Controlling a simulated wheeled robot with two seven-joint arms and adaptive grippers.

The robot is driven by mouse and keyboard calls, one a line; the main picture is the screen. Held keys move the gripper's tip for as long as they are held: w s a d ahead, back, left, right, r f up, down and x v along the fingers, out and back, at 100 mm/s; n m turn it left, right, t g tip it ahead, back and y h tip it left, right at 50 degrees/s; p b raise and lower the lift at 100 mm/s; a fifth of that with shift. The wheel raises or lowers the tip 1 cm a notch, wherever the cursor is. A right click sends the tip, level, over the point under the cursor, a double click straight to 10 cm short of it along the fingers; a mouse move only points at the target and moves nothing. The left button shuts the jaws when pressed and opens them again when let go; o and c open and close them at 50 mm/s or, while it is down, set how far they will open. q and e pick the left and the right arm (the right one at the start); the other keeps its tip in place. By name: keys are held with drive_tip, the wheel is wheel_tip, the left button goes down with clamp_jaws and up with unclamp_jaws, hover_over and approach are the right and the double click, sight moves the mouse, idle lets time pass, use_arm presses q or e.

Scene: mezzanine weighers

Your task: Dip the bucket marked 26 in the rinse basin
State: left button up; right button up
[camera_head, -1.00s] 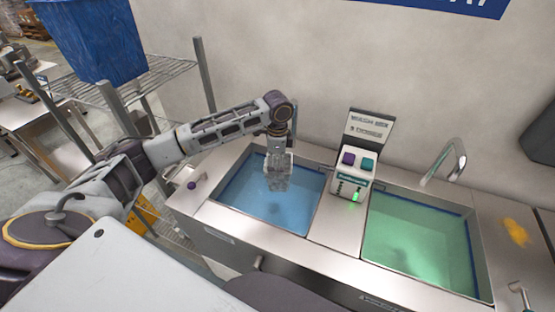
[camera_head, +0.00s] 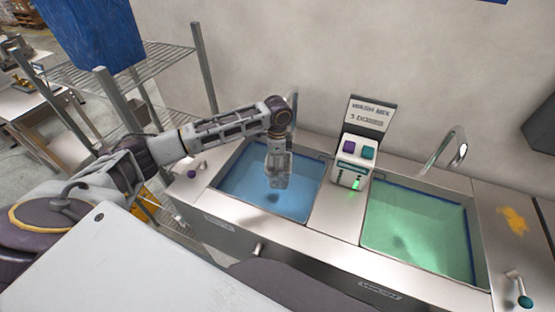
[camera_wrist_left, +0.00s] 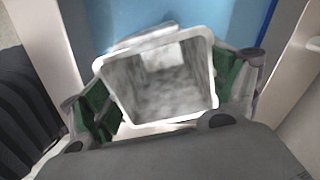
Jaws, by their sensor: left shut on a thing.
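My left gripper (camera_head: 280,150) is shut on a small pale grey, squarish bucket (camera_head: 279,172). In the left wrist view the green-padded fingers (camera_wrist_left: 166,92) grip opposite sides of the bucket (camera_wrist_left: 118,95), and its open mouth shows a grey inside. No number can be read on it. The bucket hangs over the left basin (camera_head: 237,183) of blue liquid, with a dark spot in the liquid just below it. Whether its bottom touches the liquid is unclear. The right basin (camera_head: 420,285) holds green liquid. No readable label shows which is the rinse basin. My right gripper is not visible.
A dispenser (camera_head: 351,170) with purple and teal buttons and a wash-mix sign (camera_head: 369,115) stands between the basins. A tap (camera_head: 445,150) curves over the right basin. A wire rack (camera_head: 125,80) with a blue bin (camera_head: 100,30) stands at left. A yellow smear (camera_head: 513,220) marks the right counter.

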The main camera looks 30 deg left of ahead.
use_arm(q)
drive_tip(key=shift+f+b, duration=0.55)
drive_tip(key=shift+f, duration=2.15)
drive_tip(key=shift+f+b, duration=0.8)
drive_tip(key=shift+f, duration=2.15)
drive_tip(key=shift+f+b, duration=0.95)
drive_tip(key=shift+f, duration=1.8)
drive_tip(key=shift+r, duration=0.1)
